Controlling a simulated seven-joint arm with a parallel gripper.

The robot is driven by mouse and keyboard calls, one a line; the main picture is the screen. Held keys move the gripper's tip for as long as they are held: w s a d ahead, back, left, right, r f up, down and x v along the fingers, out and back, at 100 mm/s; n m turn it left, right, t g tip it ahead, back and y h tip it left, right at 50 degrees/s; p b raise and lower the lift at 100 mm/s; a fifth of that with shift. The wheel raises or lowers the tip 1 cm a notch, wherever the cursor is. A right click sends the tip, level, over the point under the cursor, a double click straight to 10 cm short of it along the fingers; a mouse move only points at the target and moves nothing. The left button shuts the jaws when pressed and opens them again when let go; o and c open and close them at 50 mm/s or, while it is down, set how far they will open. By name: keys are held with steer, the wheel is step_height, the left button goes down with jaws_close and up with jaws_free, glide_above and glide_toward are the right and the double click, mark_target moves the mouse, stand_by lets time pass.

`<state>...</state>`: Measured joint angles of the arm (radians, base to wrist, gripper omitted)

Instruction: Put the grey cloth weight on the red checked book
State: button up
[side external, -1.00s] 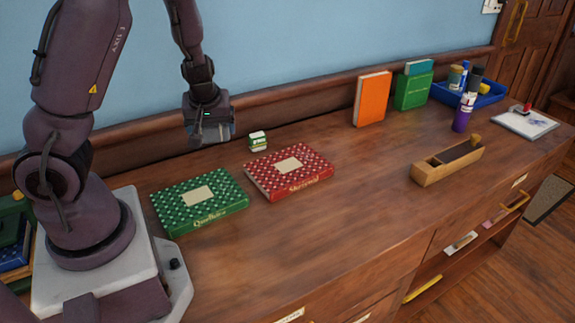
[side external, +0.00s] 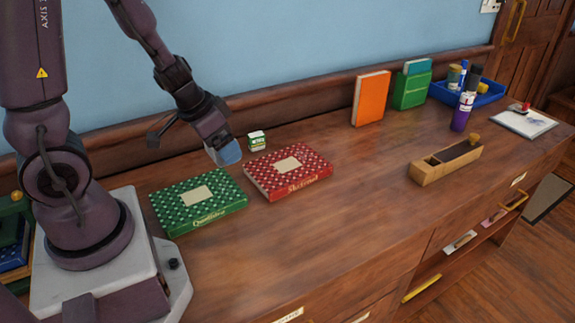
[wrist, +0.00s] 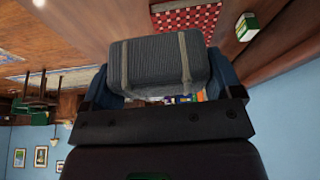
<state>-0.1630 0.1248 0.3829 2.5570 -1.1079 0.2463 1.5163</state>
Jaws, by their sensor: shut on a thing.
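The grey cloth weight (wrist: 158,62) is a ribbed block with two lighter straps, seen large in the wrist view. My gripper (side external: 226,152) is shut on it, with one blue finger on each side in the wrist view (wrist: 165,85). In the side view my gripper is tilted above the counter, left of the red checked book, and the weight is mostly hidden there. The red checked book (side external: 288,172) lies flat with a pale label, and part of it shows in the wrist view (wrist: 195,18). The weight is apart from the book.
A green checked book (side external: 198,200) lies left of the red one. A small green-and-white box (side external: 257,141) stands behind, near my gripper. Upright orange (side external: 370,98) and green (side external: 411,92) books, a blue tray (side external: 490,98) and a wooden box (side external: 445,163) are to the right. The counter's front middle is clear.

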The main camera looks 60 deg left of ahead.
steer(key=shift+w+a+f+m, duration=0.15)
steer(key=shift+w+m, duration=0.15)
steer(key=shift+m, duration=0.1)
steer(key=w+a+f, duration=0.3)
steer(key=w+f, duration=0.1)
steer(key=w, duration=0.4)
glide_above(273, 170)
steer(key=s, duration=0.2)
step_height(273, 170, down, 5)
steer(key=shift+w+f, duration=0.3)
steer(key=shift+f, duration=1.55)
steer(key=o, duration=1.1)
steer(key=shift+f, duration=0.15)
